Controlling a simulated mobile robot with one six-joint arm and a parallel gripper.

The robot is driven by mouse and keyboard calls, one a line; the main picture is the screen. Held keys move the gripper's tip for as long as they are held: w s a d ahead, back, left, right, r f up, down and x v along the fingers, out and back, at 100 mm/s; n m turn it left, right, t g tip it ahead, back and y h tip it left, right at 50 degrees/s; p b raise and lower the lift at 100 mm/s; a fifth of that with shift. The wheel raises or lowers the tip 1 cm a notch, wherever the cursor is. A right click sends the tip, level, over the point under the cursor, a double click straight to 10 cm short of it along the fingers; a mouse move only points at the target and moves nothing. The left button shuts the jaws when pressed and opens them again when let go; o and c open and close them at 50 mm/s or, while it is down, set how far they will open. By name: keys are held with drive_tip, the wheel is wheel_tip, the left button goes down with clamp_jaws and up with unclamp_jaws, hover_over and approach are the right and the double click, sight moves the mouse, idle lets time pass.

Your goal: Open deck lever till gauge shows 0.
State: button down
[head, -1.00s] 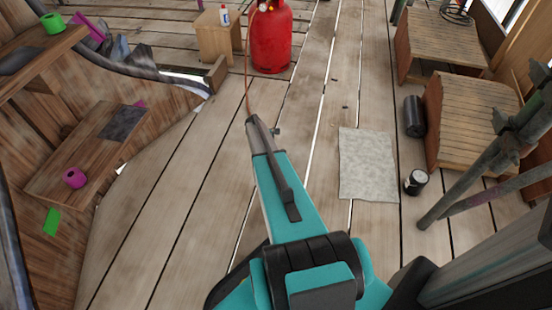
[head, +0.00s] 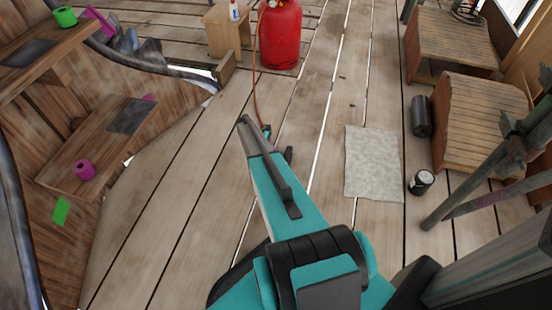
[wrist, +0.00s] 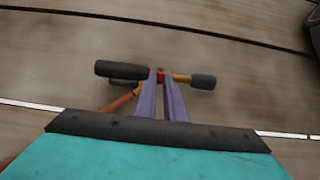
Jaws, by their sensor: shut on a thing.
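My gripper (wrist: 161,80) shows in the wrist view with its two purple fingers closed on the red and yellow middle of a torch-like tool (wrist: 122,69). The tool has a thick black grip at the left and a dark end at the right. In the head view my forearm hides most of the gripper and tool. An orange hose (head: 256,90) runs from the red gas cylinder (head: 281,35) to beside the arm's end. The cylinder's top is out of frame. I cannot make out a deck lever or a readable gauge.
A grey sheet (head: 373,165) and a black can (head: 420,182) lie on the plank floor at right, near wooden boxes (head: 480,120). Metal poles (head: 480,170) stand at far right. Wooden shelves (head: 95,150) line the left. The central floor is mostly clear.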

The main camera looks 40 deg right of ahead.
drive_tip(key=c, duration=1.8)
unclamp_jaws()
drive_tip(key=shift+c, duration=0.2)
drive_tip(key=p+v, duration=0.1)
drive_tip(key=v, duration=1.2)
drive_tip(key=shift+w+r+p, duration=0.25)
drive_tip(key=shift+r+p, duration=0.05)
drive_tip(key=shift+p, duration=0.1)
drive_tip(key=shift+a, duration=0.15)
